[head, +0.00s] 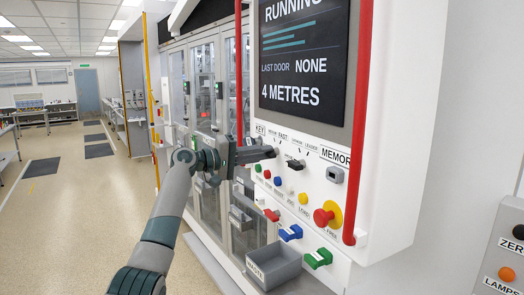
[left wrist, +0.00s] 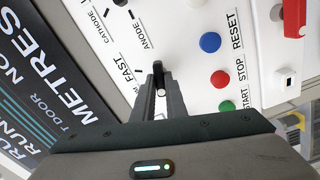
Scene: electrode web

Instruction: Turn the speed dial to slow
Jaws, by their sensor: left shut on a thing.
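The speed dial is a small dark knob on the white panel (head: 390,190), beside the FAST label in the left wrist view. My left gripper (head: 270,152) reaches the panel from the left. In the left wrist view its fingers (left wrist: 160,82) are shut on the dark knob (left wrist: 158,66). The fingers cover most of the knob and the marks around it, so its pointing direction cannot be told. A second dark dial (head: 295,163) sits to the right, clear of the gripper; it also shows in the left wrist view (left wrist: 120,2). My right gripper is out of view.
Below the dials is a row of buttons, including a blue one (left wrist: 210,42) and a red one (left wrist: 219,80). A red mushroom button (head: 324,216), coloured handles (head: 290,232) and a grey bin (head: 275,266) are lower. A red rail (head: 360,110) and a screen (head: 302,60) are near.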

